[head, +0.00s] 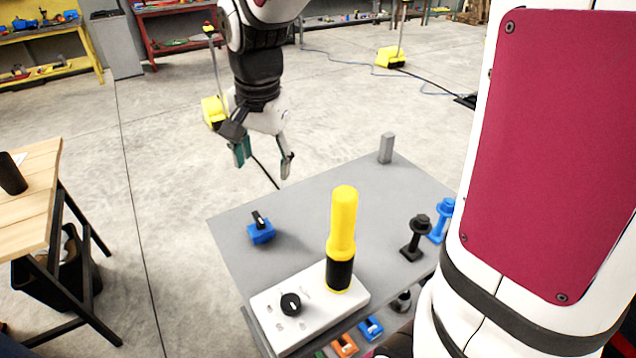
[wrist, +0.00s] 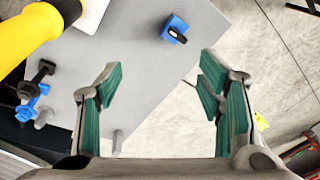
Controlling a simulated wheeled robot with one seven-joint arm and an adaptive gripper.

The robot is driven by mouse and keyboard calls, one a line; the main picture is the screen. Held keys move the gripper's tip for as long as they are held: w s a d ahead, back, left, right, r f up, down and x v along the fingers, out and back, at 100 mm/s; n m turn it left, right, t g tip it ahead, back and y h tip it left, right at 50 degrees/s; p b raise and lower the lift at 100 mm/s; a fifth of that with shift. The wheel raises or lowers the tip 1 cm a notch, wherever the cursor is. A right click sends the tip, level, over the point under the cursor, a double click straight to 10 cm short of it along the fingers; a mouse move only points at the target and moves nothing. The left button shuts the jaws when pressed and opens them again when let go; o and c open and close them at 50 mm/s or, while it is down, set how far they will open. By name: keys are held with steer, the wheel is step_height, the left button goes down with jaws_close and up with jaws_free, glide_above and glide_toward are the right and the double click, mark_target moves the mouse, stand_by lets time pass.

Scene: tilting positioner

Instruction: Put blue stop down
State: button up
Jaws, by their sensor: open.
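A small blue block with a black lever-like top (head: 261,230) sits on the grey tabletop, near its left edge; it also shows in the wrist view (wrist: 174,28). A blue flanged, knob-topped piece (head: 440,220) stands at the table's right side, partly hidden by my white and red body part; it shows at the left of the wrist view (wrist: 28,90). I cannot tell which of the two is the blue stop. My gripper (head: 263,160) is open and empty, above and beyond the table's far left edge. Its green-padded fingers (wrist: 160,80) are spread apart in the wrist view.
The grey table (head: 290,215) also bears a white box (head: 275,312) with a black dial, a tall yellow-and-black cylinder (head: 343,225), a black knobbed piece (head: 415,238) and a grey post (head: 386,148). Its middle is clear. A wooden bench (head: 35,190) stands left.

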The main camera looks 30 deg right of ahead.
steer(key=s+r+n+t, duration=0.1)
steer(key=s+r+n, duration=0.2)
steer(key=s, duration=0.6)
steer(key=s+r+n+t, duration=0.2)
steer(key=s+r+n, duration=0.2)
steer(key=s+n, duration=0.4)
steer(key=shift+s, duration=0.9)
steer(key=shift+d+r, duration=0.1)
